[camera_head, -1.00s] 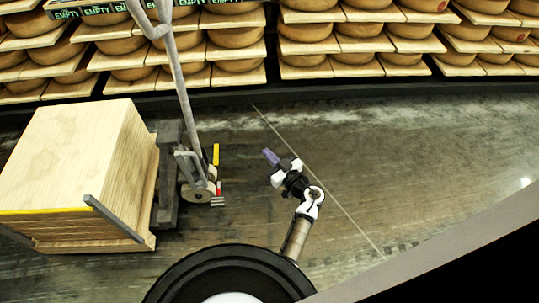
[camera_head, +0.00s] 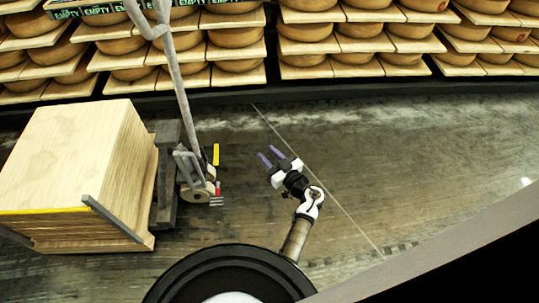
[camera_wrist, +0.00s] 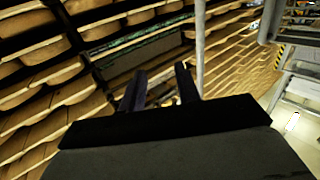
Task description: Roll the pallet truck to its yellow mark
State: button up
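The pallet truck (camera_head: 168,172) stands at the left in the head view, with its grey handle (camera_head: 177,75) rising past the top edge and its wheels at its right side. It bears a big pale wooden block (camera_head: 68,150). A short yellow strip (camera_head: 216,154) shows just right of the truck's wheels, perhaps the yellow mark. My gripper (camera_head: 270,155) is open and empty, right of the truck and apart from it. In the wrist view its two dark fingers (camera_wrist: 162,85) are spread, and a grey pole (camera_wrist: 200,45), likely the handle, stands beyond them.
Shelves of cheese wheels (camera_head: 305,46) line the back, above a dark base. Small red and white strips (camera_head: 217,194) lie near the truck's wheels. The floor (camera_head: 410,150) to the right is clear. A grey curved edge (camera_head: 440,245) bounds the lower right.

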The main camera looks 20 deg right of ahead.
jog(key=v, duration=1.3)
jog(key=shift+s, duration=0.35)
